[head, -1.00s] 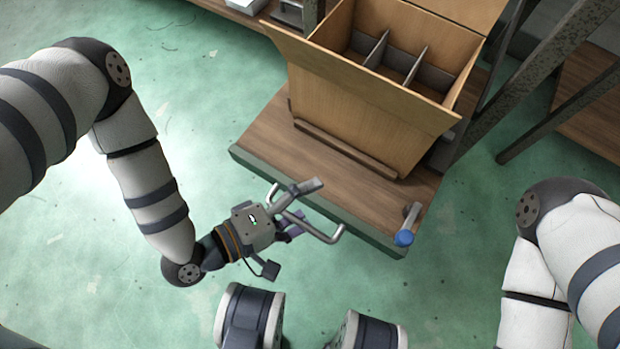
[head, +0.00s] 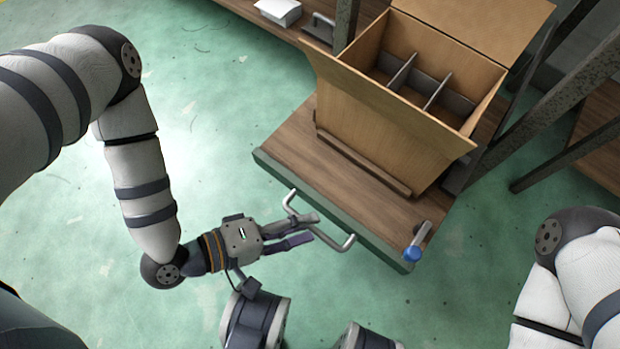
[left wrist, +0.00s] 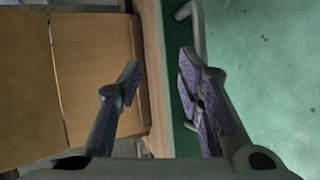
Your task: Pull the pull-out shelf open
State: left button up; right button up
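The pull-out shelf (head: 405,203) is a brown wooden board with a dark green front edge. It also shows in the left wrist view (left wrist: 152,40). A bent grey metal handle (head: 349,241) sticks out from its front edge; part of it shows in the left wrist view (left wrist: 199,35). My left gripper (head: 314,228) is at the handle, its fingers overlapping the bar's middle in the head view. In the left wrist view the fingers (left wrist: 160,78) are apart with nothing clearly between them. Whether they touch the handle cannot be told. My right gripper is out of view.
A large open carton with dividers (head: 375,120) stands on the shelf behind a low wooden strip (head: 362,164). A blue-ended lever (head: 413,253) is at the shelf's right front corner. Dark metal posts (head: 560,105) rise at the right. Green floor in front is clear.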

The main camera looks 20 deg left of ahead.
pick_arm(q)
jog(key=s+a+r+p, duration=0.1)
jog(key=s+a+p, duration=0.1)
jog(key=s+a, duration=0.4)
jog(key=shift+s, duration=0.65)
jog(key=shift+a+r, duration=0.1)
jog(key=shift+r, duration=0.05)
jog(key=shift+p, duration=0.35)
